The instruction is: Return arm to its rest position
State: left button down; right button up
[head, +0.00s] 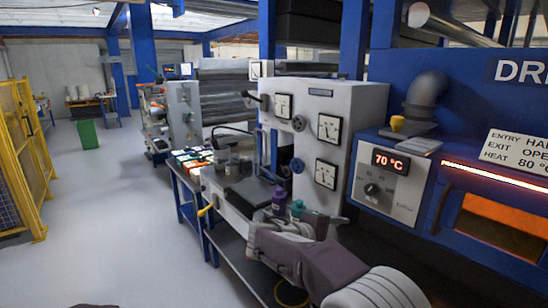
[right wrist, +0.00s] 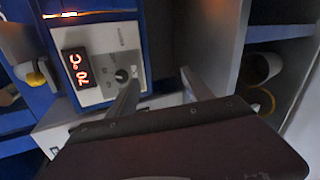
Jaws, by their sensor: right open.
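My right arm comes in from the bottom right of the head view and reaches over the front of the grey-white machine (head: 345,105). Its jaws are hard to make out there. In the right wrist view my right gripper (right wrist: 160,80) has its two fingers apart, with nothing between them. Beyond the fingers is the control panel (right wrist: 100,65) with a red 70 °C display, turned on its side. The same panel shows in the head view (head: 375,200), right of the machine. My left gripper is not in view.
A blue dryer (head: 470,130) with a glowing orange window stands at the right. Purple (head: 279,200) and teal (head: 298,207) items stand close by my right arm. A bench with coloured containers (head: 190,158) is left of the machine. Clear floor (head: 110,200) lies left, before a yellow fence (head: 25,150).

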jog(key=s+d+f+m+g+y+b, duration=0.1)
jog(key=s+d+f+g+y+b, duration=0.15)
jog(key=s+f, duration=0.45)
jog(key=s+d+f+m+g+y+b, duration=0.1)
jog(key=s+d+f+g+y, duration=0.2)
jog(key=f, duration=0.9)
jog(key=s+a+f+m+g+y+b, duration=0.1)
jog(key=s+a+f+m+y+b, duration=0.2)
jog(key=s+f, duration=0.4)
jog(key=s+f+m+y+b, duration=0.1)
jog(key=s+f+m+y, duration=0.25)
jog(key=s+f, duration=0.35)
notch_tip(320, 180, up, 24)
jog(key=s+h+p, duration=0.1)
jog(key=p, duration=2.1)
jog(key=shift+a+r+m+p, duration=0.15)
jog(key=shift+a+m+p, duration=0.15)
jog(key=shift+m, duration=0.05)
